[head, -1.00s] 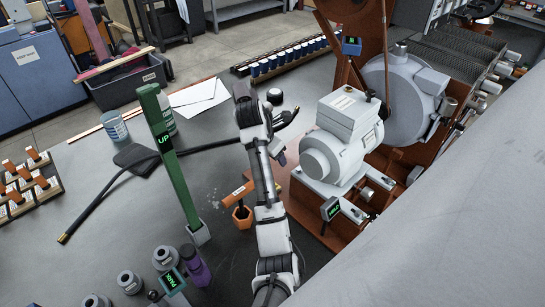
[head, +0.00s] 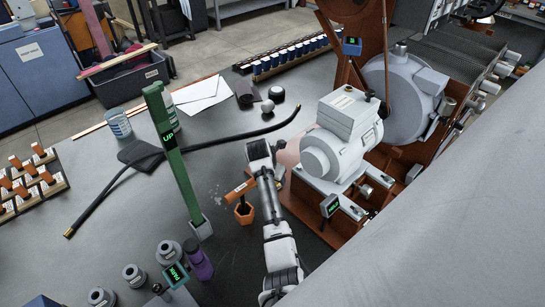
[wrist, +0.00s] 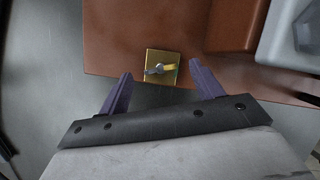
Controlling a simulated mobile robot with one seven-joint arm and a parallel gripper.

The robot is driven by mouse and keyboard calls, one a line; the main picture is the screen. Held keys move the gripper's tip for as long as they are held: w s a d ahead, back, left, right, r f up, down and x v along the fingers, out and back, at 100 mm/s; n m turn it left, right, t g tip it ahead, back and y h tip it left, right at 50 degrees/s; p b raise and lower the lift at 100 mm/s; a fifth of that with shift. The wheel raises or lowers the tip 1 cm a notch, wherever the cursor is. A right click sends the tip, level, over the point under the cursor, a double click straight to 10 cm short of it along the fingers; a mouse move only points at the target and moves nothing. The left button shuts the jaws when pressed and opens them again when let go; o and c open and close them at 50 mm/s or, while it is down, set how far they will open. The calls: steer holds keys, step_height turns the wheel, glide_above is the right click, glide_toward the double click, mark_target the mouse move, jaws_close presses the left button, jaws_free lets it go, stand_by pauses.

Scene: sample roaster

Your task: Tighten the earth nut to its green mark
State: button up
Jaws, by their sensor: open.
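A small square brass plate (wrist: 153,80) is on the edge of the brown base in the wrist view. A silver nut or stud (wrist: 158,69) with a yellow pointer or wing sits at its middle; I take this to be the earth nut. I cannot make out a green mark. My gripper (wrist: 162,76) has its two purple fingers spread apart, one to each side of the plate, with nothing held between them. In the head view my arm's end is beside the grey motor (head: 345,120), and the fingers and the nut are hidden there.
The brown machine base (head: 315,212) carries the motor and a small display (head: 330,205) close to my arm. A black cable (head: 225,141) lies across the table.

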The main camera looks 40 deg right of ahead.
steer(key=shift+w+d+f, duration=0.1)
steer(key=shift+d+f, duration=0.15)
steer(key=shift+f, duration=0.45)
steer(key=shift+c, duration=0.4)
steer(key=c, duration=0.9)
steer(key=shift+w+r+m+g+p, duration=0.1)
steer(key=shift+r+m+g+p, duration=0.15)
steer(key=shift+m+p, duration=0.4)
steer(key=shift+f+m+g+h+p, duration=0.15)
steer(key=shift+m+g+p, duration=0.1)
steer(key=shift+m, duration=0.45)
steer(key=shift+f+m+g+h+p, duration=0.1)
steer(key=shift+m+g+h+p, duration=0.1)
steer(key=shift+m, duration=0.45)
steer(key=o, duration=1)
